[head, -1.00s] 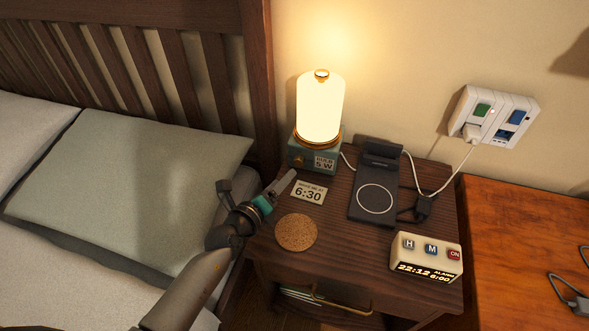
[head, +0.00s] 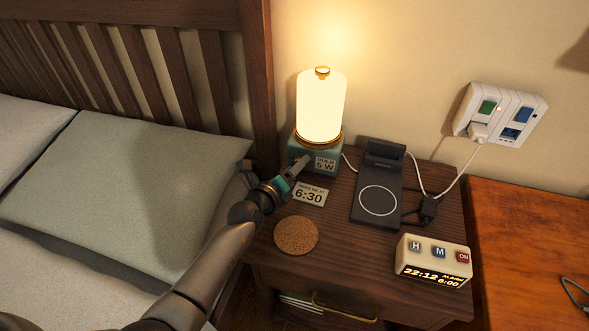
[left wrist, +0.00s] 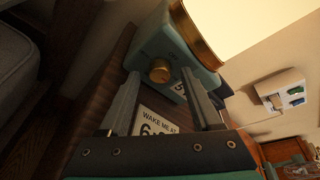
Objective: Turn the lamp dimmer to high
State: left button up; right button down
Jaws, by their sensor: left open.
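The lamp (head: 320,104) glows brightly on the nightstand; its teal base (head: 327,146) carries a "BULB 5 W" label. In the left wrist view the round brass dimmer knob (left wrist: 160,71) sticks out from the front of the lamp base (left wrist: 195,60). My left gripper (head: 303,163) is right in front of the base in the head view and covers the knob there. In the left wrist view my left gripper's fingers (left wrist: 160,80) are spread apart, with the knob between and just beyond their tips. Contact with the knob cannot be told. My right gripper is not in view.
A "WAKE ME AT 6:30" card (head: 309,194) lies just below the gripper. A cork coaster (head: 296,236), black charging stand (head: 378,183) and alarm clock (head: 433,262) share the nightstand (head: 345,245). The bed pillow (head: 130,185) is left, a wall outlet (head: 500,113) right.

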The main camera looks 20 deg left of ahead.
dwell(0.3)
pick_arm(q)
grip_shut()
dwell(0.4)
